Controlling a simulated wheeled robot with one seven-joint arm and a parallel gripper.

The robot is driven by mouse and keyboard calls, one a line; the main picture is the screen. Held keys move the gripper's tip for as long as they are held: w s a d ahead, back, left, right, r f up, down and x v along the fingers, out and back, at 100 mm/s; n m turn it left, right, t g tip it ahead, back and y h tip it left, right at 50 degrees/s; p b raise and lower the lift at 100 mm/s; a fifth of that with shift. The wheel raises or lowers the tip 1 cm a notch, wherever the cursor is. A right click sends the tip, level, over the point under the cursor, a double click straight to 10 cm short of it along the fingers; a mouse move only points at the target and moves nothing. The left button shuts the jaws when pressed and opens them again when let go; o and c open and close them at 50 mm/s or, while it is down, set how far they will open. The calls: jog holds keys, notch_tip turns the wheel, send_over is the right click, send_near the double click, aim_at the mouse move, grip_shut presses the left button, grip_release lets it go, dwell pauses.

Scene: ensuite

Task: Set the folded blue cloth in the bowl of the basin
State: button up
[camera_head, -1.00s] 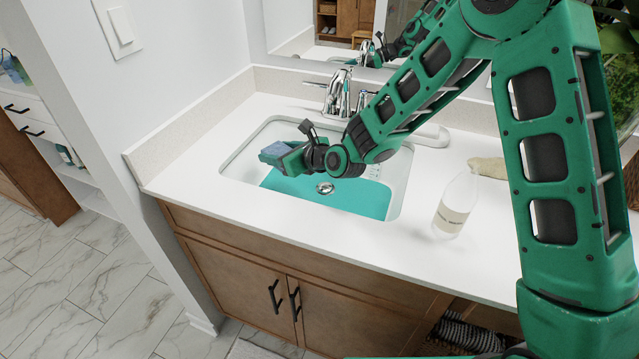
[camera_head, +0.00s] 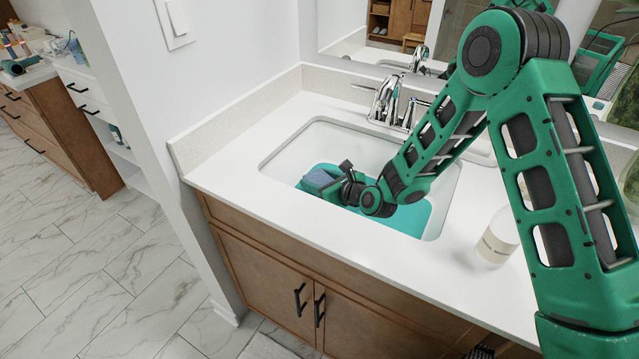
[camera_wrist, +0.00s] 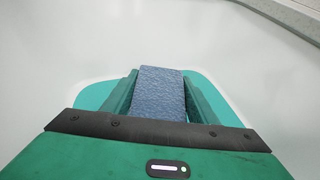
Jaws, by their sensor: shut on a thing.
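The folded blue cloth (camera_head: 318,180) is held between the two fingers of my gripper (camera_head: 324,184), at the left part of the basin. In the wrist view the cloth (camera_wrist: 160,92) sits between the green fingers of my gripper (camera_wrist: 158,95), which are shut on it. The basin (camera_head: 350,143) is a white rectangular sink with a teal area (camera_head: 412,219) on its bottom. The cloth is over the bowl, inside its rim as seen from the head. I cannot tell whether the cloth touches the bottom.
A chrome faucet (camera_head: 388,100) stands behind the basin. A labelled bottle (camera_head: 497,238) stands on the white counter (camera_head: 236,172) to the right, near my arm. A white wall (camera_head: 225,60) rises at the left. The counter left of the basin is clear.

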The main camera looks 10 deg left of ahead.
jog(key=shift+f, duration=0.65)
jog(key=o, duration=1)
jog(key=v, duration=0.7)
jog(key=shift+s+d+r, duration=0.15)
jog(key=shift+d, duration=0.05)
jog(key=shift+a, duration=0.1)
